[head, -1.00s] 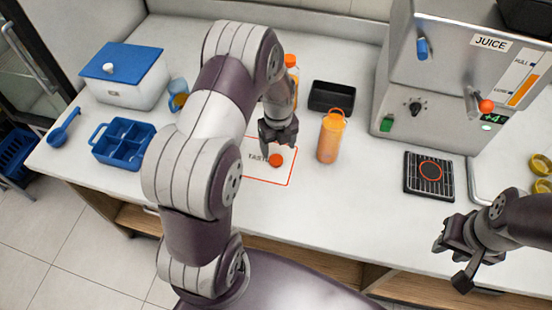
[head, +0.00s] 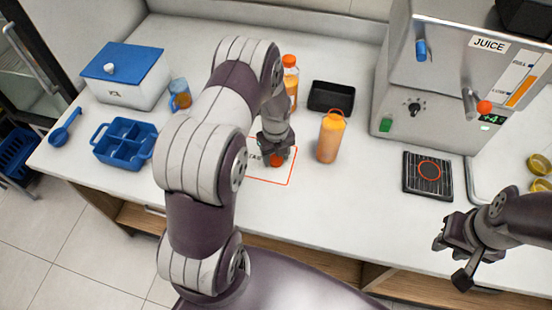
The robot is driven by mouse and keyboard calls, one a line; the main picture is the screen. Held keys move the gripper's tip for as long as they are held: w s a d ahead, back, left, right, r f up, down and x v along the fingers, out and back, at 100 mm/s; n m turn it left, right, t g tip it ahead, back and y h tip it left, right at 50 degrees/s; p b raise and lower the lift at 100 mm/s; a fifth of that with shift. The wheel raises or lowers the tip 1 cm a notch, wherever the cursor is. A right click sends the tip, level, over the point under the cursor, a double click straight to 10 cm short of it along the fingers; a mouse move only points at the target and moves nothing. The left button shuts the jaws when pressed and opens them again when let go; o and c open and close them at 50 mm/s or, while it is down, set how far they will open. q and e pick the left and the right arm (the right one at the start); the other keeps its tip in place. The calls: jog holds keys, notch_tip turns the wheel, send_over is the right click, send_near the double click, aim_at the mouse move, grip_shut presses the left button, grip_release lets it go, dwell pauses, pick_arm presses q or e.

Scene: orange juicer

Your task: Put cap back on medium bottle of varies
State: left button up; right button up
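A small orange-red cap (head: 277,161) lies on a white mat with a red outline (head: 268,181) on the counter. My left gripper (head: 275,156) is lowered over the cap, with its fingers around or beside it. Whether the fingers press on the cap cannot be told. An orange bottle (head: 330,139) stands upright right of the mat, with a thin orange ring at its top. Another orange bottle (head: 291,84) with an orange cap stands behind my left arm, partly hidden. My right gripper (head: 453,258) is open and empty in front of the counter's right side.
A black tray (head: 331,96) sits behind the ringed bottle. The juice machine (head: 455,85) and its drip grate (head: 429,176) are at right. A blue divided caddy (head: 124,143), blue-lidded box (head: 126,72) and cup (head: 180,94) are at left. The counter front is clear.

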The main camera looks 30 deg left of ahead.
aim_at(276, 159)
pick_arm(q)
jog(key=c, duration=0.6)
jog(key=shift+r, duration=0.1)
notch_tip(276, 159, up, 10)
jog(key=shift+f+b, duration=0.1)
jog(key=shift+b, duration=0.3)
